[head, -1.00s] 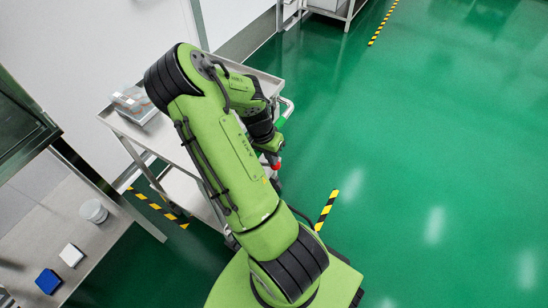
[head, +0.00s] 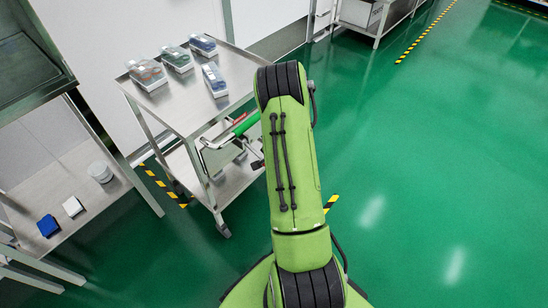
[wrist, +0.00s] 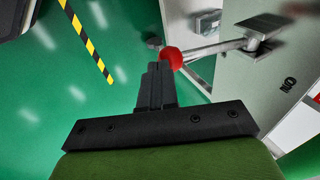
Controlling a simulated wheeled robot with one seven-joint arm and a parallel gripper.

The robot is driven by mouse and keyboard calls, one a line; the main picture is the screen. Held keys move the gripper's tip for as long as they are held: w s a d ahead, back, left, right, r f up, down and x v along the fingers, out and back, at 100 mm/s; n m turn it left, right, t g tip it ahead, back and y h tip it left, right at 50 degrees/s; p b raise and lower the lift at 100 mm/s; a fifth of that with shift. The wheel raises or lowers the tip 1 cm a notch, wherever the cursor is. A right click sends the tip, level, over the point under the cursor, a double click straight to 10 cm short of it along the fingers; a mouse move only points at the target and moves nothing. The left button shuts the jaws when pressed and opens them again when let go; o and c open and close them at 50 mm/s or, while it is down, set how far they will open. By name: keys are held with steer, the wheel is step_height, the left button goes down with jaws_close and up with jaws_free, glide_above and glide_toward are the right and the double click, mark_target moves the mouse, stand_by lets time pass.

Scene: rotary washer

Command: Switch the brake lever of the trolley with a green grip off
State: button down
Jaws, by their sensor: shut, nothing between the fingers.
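The trolley (head: 165,108) stands to the left of my arm in the head view. Its push handle carries a green grip (head: 246,125). In the wrist view the brake lever is a metal rod with a round red knob (wrist: 171,57), running right to a metal bracket (wrist: 262,28). My gripper (wrist: 157,70) is shut and empty. Its fingertips are right at the knob's near left side in the picture; I cannot tell whether they touch it. In the head view my arm hides most or all of my gripper.
Several small boxes (head: 147,72) sit on the trolley's top. A steel bench (head: 110,199) stands at the left with a white container and small blocks. Yellow-black tape (wrist: 88,42) marks the floor. The green floor at right is free.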

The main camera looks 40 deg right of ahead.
steer(key=shift+w+f+t, duration=0.15)
steer(key=shift+f+t, duration=0.5)
steer(key=shift+f, duration=0.6)
steer(key=shift+w+f+t, duration=0.1)
steer(key=shift+f+t, duration=0.55)
steer(key=shift+f, duration=0.55)
steer(key=shift+w+f, duration=0.1)
